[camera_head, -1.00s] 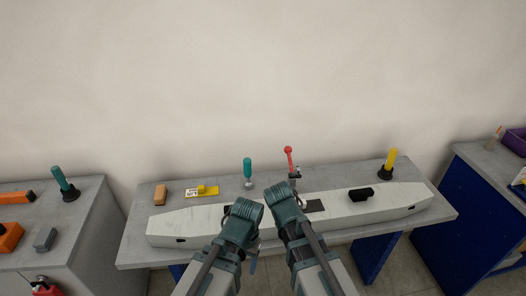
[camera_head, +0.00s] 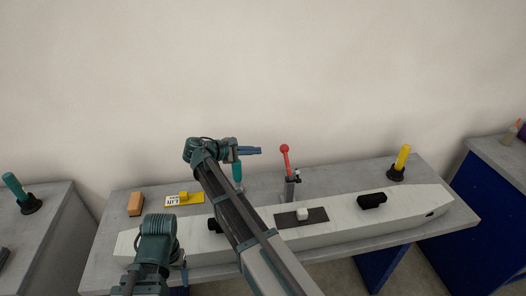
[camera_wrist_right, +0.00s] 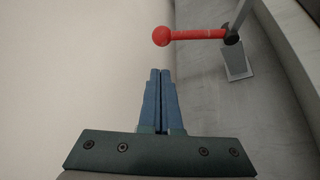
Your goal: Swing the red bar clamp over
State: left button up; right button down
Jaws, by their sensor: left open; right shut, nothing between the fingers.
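The red bar clamp (camera_head: 286,160) stands behind the long white beam on the table, its red bar upright with a ball on top and a grey base below. My right gripper (camera_head: 260,151) is shut and empty, level with the ball and just left of it, apart from it. In the right wrist view its blue fingers (camera_wrist_right: 161,72) are together, and the red bar (camera_wrist_right: 197,35) lies beyond their tips with its ball end nearest. My left gripper (camera_head: 184,277) is low at the front left, away from the clamp; it is open and partly hidden by its arm.
A teal-handled clamp (camera_head: 237,172) stands close below my right gripper. A yellow-handled clamp (camera_head: 401,160) is at the right. An orange block (camera_head: 135,204) and yellow piece (camera_head: 190,198) lie left.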

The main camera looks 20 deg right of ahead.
aim_at(287, 161)
jog(key=b+x, duration=0.3)
jog(key=x, duration=0.7)
jog(key=shift+b, duration=0.3)
jog(key=shift+s, duration=0.1)
jog(key=shift+s+r+m, duration=0.15)
jog(key=shift+r+m, duration=0.15)
jog(key=shift+r, duration=0.1)
